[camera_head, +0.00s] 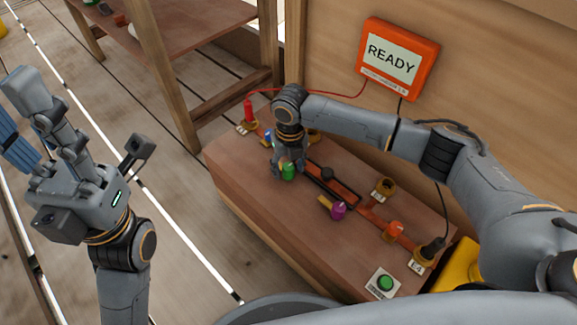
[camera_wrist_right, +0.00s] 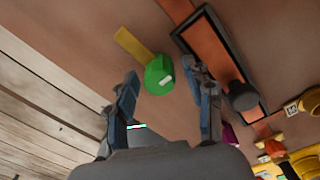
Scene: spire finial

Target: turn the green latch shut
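The green latch is a round green knob (camera_head: 288,171) on top of the brown box. The wrist view shows the green knob (camera_wrist_right: 159,75) with a flat yellow bar (camera_wrist_right: 132,44) pointing up and left, away from the black-framed orange slot. My right gripper (camera_head: 288,162) is over the green latch and partly hides it in the head view. In the wrist view its fingers are apart, one on each side of the knob, with gaps visible. My left gripper (camera_head: 85,125) is open and empty, off to the left of the box.
The black-framed slot (camera_wrist_right: 221,62) with a dark knob lies right beside the green latch. A purple latch (camera_head: 338,210), an orange knob (camera_head: 393,231), a red plug (camera_head: 248,111) and a green button (camera_head: 385,283) are on the box (camera_head: 270,215). The orange-framed screen (camera_head: 392,60) reads READY.

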